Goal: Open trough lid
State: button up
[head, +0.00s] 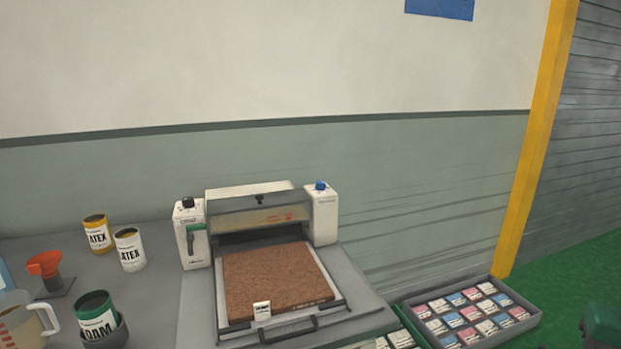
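A white and grey machine (324,222) stands on the table against the wall. A smoky, see-through cover (225,207) with a small black knob (259,199) spans its front between two white end blocks. I cannot tell whether this cover is the trough lid. Below it, a brown, cork-like slab (270,277) lies on a pale tray with a dark handle (290,331) at its front. A small white label sits at the slab's front edge.
Yellow (96,234) and white (130,250) LATEX cans, an orange funnel (45,264), a green FOAM can (96,315) and a measuring jug (25,322) stand at left. A grey crate (531,312) of small packets is at right. A yellow post (535,150) stands behind it.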

aim_at(225, 204)
jog(key=u, duration=0.15)
jog(key=i, duration=1.1)
jog(key=u, duration=0.55)
